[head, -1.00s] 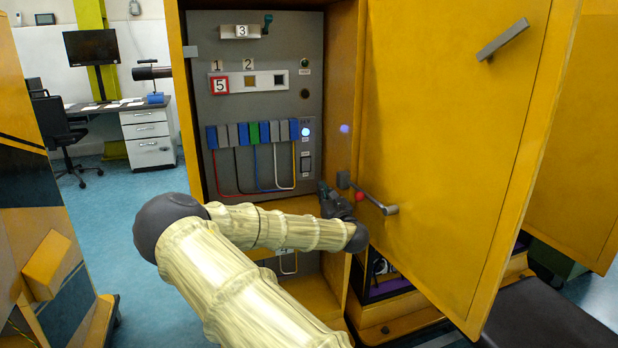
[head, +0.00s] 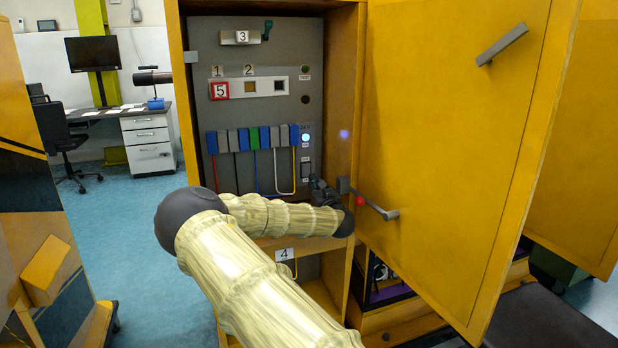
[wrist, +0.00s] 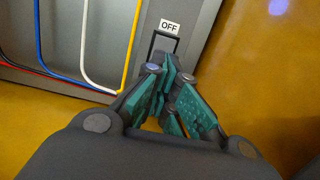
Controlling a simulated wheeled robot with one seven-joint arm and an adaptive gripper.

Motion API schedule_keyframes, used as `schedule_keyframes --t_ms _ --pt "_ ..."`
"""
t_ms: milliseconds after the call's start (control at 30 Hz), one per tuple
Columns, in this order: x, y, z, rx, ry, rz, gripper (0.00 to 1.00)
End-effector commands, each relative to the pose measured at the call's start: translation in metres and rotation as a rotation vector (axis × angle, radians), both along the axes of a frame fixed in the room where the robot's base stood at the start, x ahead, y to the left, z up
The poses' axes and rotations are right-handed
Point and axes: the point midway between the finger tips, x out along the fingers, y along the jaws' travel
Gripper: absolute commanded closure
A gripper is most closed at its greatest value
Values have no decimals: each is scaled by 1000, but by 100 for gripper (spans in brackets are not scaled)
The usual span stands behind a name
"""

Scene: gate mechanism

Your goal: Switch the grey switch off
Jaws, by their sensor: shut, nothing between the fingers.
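The grey switch (wrist: 165,43) is a dark-framed rocker on the grey panel, with a white OFF label (wrist: 169,27) just above it in the wrist view. In the head view the switch (head: 305,169) sits low on the panel's right side, below a lit round blue-white lamp (head: 306,138). My gripper (wrist: 168,62) is shut and empty, its green-padded fingertips right at the switch's lower part and covering it. Whether they touch it cannot be told. In the head view my gripper (head: 318,186) shows small and dark, just below the switch.
The yellow cabinet door (head: 450,130) stands open on the right, its handle bar (head: 375,205) close to my gripper. Coloured cables (wrist: 82,50) run left of the switch. Fuse blocks (head: 252,138) line the panel. A shelf lies under the gripper.

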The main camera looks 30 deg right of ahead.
Motion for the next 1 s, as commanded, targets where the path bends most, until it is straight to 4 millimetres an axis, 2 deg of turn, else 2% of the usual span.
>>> schedule_keyframes --t_ms 200,433,867,1000 --pt "32 -8 5 0 -2 0 100" --pt "51 -13 8 1 -1 -1 100" --pt "55 -14 8 0 0 -1 100" --pt "48 -28 11 3 18 -15 100"
